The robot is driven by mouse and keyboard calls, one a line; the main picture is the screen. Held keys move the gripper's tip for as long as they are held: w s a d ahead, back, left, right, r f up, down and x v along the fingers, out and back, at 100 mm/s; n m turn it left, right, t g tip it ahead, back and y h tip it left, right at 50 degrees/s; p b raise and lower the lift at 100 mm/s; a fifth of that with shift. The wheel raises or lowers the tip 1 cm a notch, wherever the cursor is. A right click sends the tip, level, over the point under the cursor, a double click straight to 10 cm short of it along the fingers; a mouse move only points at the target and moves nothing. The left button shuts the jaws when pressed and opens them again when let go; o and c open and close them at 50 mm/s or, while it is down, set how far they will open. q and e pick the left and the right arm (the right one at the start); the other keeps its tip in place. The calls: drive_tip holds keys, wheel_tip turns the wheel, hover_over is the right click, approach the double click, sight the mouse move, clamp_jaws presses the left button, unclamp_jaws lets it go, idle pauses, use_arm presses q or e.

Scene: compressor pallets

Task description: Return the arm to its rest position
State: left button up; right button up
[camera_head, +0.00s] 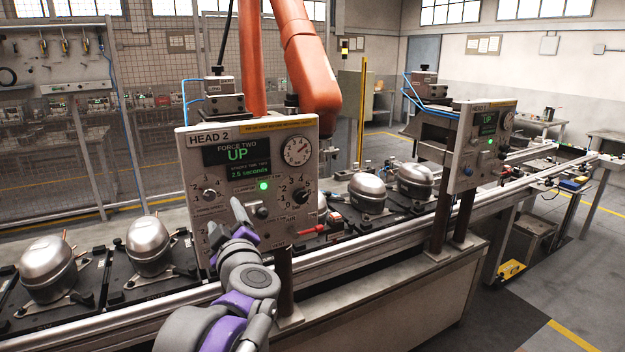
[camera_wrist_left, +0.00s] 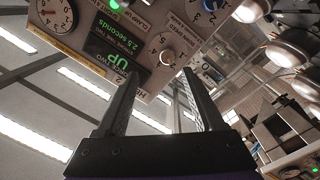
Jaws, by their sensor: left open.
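My left arm reaches up from the bottom of the head view. Its gripper (camera_head: 225,213) is in front of the lower part of the HEAD 2 control panel (camera_head: 215,135). In the left wrist view the gripper (camera_wrist_left: 160,73) is open, with its two dark fingers apart and nothing between them. The panel (camera_wrist_left: 70,38) appears upside down there, close beyond the fingertips. A pale knob (camera_wrist_left: 168,57) on it shows between the fingertips. I cannot tell whether a finger touches the panel. My right gripper is not in view.
Silver compressors (camera_head: 150,245) on black pallets line the conveyor (camera_head: 370,240). A second control panel (camera_head: 485,145) stands further right. An orange robot arm (camera_head: 305,60) hangs behind the HEAD 2 panel. The floor at the lower right (camera_head: 590,290) is open.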

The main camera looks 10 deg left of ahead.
use_arm(q)
drive_tip(key=s+d+f+m+g+h+p, duration=0.1)
drive_tip(key=s+d+f+m+h, duration=0.4)
drive_tip(key=d+f+m+h, duration=0.15)
drive_tip(key=s+d+f+m+g+h+p, duration=0.1)
drive_tip(key=s+d+f+m+h+p, duration=0.1)
drive_tip(key=s+d+f+m+h, duration=0.5)
drive_tip(key=s+a+f+g+y, duration=0.2)
drive_tip(key=s+a+f+g, duration=0.2)
drive_tip(key=s+f, duration=0.4)
drive_tip(key=s+a+f+g+y+p, duration=0.1)
drive_tip(key=s+a+f+g+y, duration=0.1)
drive_tip(key=s+f, duration=0.6)
wheel_tip(320, 180, down, 3)
drive_tip(key=shift+s+a+r+m+g, duration=0.1)
drive_tip(key=shift+s+a+m+g, duration=0.25)
drive_tip(key=shift+a+g, duration=0.7)
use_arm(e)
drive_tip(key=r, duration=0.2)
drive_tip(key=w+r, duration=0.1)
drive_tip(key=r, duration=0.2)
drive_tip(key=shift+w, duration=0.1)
use_arm(q)
drive_tip(key=shift+w+d+y, duration=0.15)
drive_tip(key=shift+y, duration=0.1)
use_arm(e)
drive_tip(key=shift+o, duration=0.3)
